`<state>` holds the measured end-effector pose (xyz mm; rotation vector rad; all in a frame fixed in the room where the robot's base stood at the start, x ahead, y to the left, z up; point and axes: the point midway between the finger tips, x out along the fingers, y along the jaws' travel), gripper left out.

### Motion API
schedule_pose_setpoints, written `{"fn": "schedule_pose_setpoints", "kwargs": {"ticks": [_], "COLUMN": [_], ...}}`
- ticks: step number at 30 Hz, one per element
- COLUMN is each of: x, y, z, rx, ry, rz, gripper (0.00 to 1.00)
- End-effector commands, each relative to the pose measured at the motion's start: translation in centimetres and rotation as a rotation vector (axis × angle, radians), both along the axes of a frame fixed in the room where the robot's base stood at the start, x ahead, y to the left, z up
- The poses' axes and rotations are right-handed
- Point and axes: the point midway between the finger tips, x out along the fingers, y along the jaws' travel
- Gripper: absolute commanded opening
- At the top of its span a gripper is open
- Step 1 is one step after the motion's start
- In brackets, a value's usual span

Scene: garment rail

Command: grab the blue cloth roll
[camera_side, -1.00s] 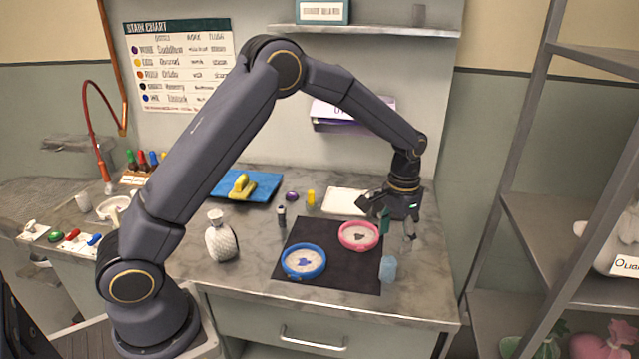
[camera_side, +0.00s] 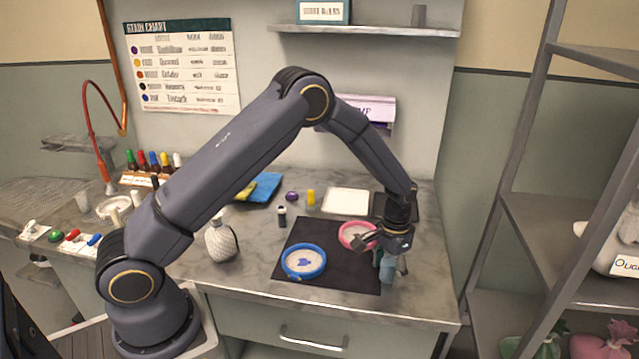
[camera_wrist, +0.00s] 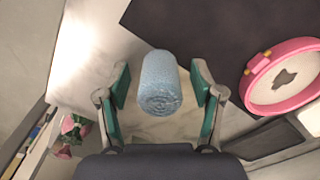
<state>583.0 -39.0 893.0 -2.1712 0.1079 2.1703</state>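The blue cloth roll (camera_wrist: 160,85) is a pale blue, textured cylinder. In the wrist view it sits between the two green-padded fingers of my gripper (camera_wrist: 161,103), with a gap on each side. In the side view the roll (camera_side: 388,270) stands near the right front edge of the black mat, partly hidden by my gripper (camera_side: 385,258), which is directly over it. My gripper is open, and its pads do not appear to touch the roll.
A pink hoop (camera_side: 352,235) with stained cloth lies close to the left of my gripper. A blue hoop (camera_side: 304,261) lies on the black mat (camera_side: 340,280). A white patterned bottle (camera_side: 221,240) stands left of the mat. Metal shelving (camera_side: 545,215) stands at the right.

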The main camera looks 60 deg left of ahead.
Motion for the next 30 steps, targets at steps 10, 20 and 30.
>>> {"fn": "schedule_pose_setpoints", "kwargs": {"ticks": [10,20,30], "x": [0.0,0.0,-0.1], "y": [0.0,0.0,0.0], "z": [0.0,0.1,3.6], "rx": [0.000,0.000,0.000], "ry": [0.000,0.000,-0.003], "rz": [0.000,0.000,0.000], "gripper": [0.29,0.18,0.18]}}
